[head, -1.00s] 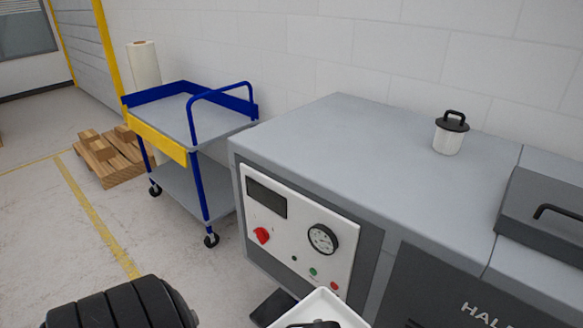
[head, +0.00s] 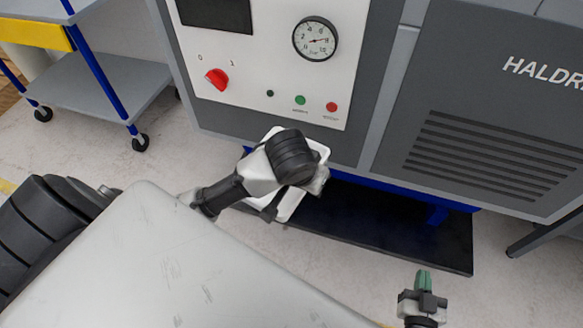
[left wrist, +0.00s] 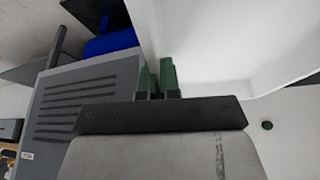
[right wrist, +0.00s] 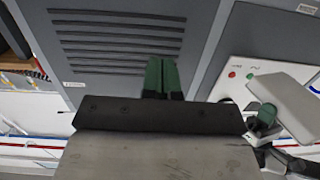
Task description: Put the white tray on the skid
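The white tray (head: 293,203) hangs in front of the grey machine's control panel in the head view, partly hidden by my left wrist. My left gripper (left wrist: 157,78) has its green fingertips close together at the tray wall, which also fills the upper right of the left wrist view (left wrist: 210,45). The tray looks gripped by its wall. A dark flat skid-like plate (head: 400,232) with blue supports lies low under the machine, below and right of the tray; I cannot tell their gap. My right gripper (head: 423,280) is shut and empty, front right; its fingers touch in the right wrist view (right wrist: 162,78).
The grey machine (head: 480,120) stands above the dark plate. A blue and yellow cart (head: 100,80) stands at the left. A bit of wooden pallet (head: 8,95) shows at the left edge. Bare floor (head: 350,270) lies in front of the plate.

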